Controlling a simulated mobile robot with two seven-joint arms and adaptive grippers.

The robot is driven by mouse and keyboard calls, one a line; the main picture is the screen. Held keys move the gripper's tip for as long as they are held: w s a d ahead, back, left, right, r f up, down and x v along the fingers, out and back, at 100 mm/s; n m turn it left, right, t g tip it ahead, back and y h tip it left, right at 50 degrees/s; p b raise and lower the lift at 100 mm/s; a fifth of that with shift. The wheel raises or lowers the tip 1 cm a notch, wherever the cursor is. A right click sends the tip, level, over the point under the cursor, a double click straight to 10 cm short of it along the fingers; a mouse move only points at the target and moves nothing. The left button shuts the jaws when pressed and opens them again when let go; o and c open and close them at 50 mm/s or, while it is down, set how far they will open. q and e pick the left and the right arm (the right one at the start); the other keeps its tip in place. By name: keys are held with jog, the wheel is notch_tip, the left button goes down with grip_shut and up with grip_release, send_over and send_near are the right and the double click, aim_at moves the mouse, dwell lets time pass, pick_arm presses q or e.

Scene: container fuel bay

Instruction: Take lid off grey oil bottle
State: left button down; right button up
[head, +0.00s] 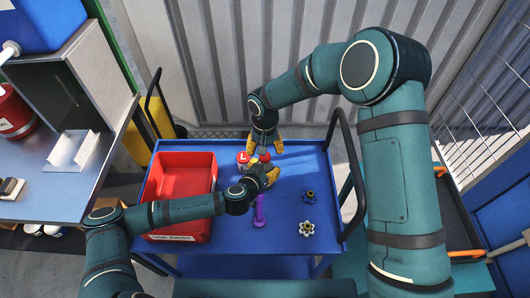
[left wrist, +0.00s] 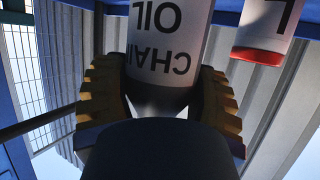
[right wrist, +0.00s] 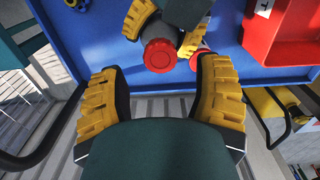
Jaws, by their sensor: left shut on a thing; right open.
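The grey oil bottle (left wrist: 160,45), with CHAIN OIL in black on its side, stands between the yellow-padded fingers of my left gripper (left wrist: 160,90), which is shut on it. Its red lid (right wrist: 160,55) is on top in the right wrist view. My left gripper shows in the head view (head: 263,175) at the trolley's middle. My right gripper (right wrist: 160,95) is open and empty, its fingers apart on either side just short of the lid. In the head view it (head: 265,143) is just behind the bottle. A second white bottle (left wrist: 270,28) with a red end stands beside it.
A red crate (head: 152,205) stands on the left of the blue trolley top (head: 285,240). A purple object (head: 260,210) and two small knob-like parts (head: 306,228) lie in front and to the right. The trolley's black handle (head: 358,190) is at right.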

aim_at(268, 167)
notch_tip(268, 167, up, 2)
jog(key=m, duration=0.3)
jog(key=shift+r+m, duration=0.2)
jog(key=shift+m, duration=0.1)
jog(key=shift+r+m, duration=0.25)
jog(key=shift+m, duration=0.55)
jog(key=shift+f, duration=3.8)
grip_shut()
jog(key=n, duration=0.6)
jog(key=shift+n, duration=0.3)
